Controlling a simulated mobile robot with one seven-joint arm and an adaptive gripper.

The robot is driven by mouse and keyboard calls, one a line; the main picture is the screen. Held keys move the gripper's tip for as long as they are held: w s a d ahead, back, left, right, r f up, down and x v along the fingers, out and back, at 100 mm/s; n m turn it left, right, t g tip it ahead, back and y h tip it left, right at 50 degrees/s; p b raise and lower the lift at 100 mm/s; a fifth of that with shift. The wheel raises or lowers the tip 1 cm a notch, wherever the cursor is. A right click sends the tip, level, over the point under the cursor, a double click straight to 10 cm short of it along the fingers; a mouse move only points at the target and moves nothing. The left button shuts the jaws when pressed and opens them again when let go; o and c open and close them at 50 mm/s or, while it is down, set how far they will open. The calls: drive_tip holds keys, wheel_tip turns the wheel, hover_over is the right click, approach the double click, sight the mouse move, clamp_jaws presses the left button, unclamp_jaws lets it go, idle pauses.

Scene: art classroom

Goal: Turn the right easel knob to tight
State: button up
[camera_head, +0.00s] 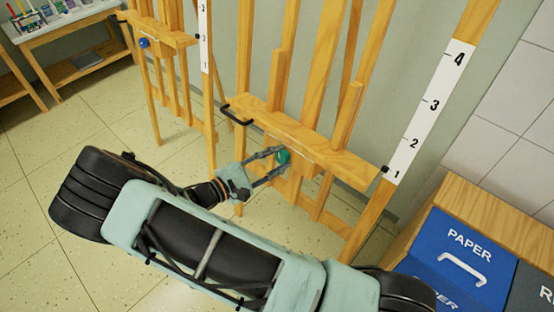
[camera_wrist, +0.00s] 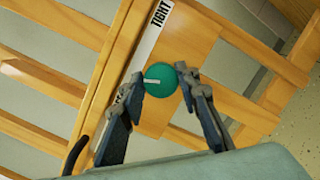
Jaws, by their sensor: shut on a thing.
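The right easel (camera_head: 330,150) is wooden, with a numbered white scale strip on its right side. Its knob is green and round (camera_head: 283,157), on the front of the easel below the ledge. The knob also shows in the wrist view (camera_wrist: 160,81), with a white pointer line running left from near its middle. A white label reading TIGHT (camera_wrist: 160,17) lies above the knob; the label's lower part is partly hidden by my finger. My gripper (camera_head: 273,165) is shut on the knob, one finger on each side, as the wrist view (camera_wrist: 161,80) shows.
A black handle (camera_head: 236,116) sticks out at the ledge's left end. A second easel with a blue knob (camera_head: 144,43) stands to the left. A blue PAPER bin (camera_head: 455,255) stands at the lower right. Open tiled floor (camera_head: 110,135) lies left of the right easel.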

drive_tip(key=m, duration=0.4)
drive_tip(key=shift+m+g+y+b, duration=0.3)
drive_tip(key=shift+g+y, duration=0.1)
drive_tip(key=m, duration=0.3)
drive_tip(key=shift+m+b, duration=0.3)
drive_tip(key=shift+b, duration=0.1)
drive_tip(key=m+y+b, duration=0.1)
drive_tip(key=m, duration=0.2)
drive_tip(key=shift+m+y+b, duration=0.6)
drive_tip(key=shift+m+b, duration=0.6)
drive_tip(key=shift+m, duration=0.6)
drive_tip(key=o, duration=1.2)
drive_tip(key=shift+r, duration=0.1)
drive_tip(key=shift+c, duration=0.2)
drive_tip(key=v, duration=1.2)
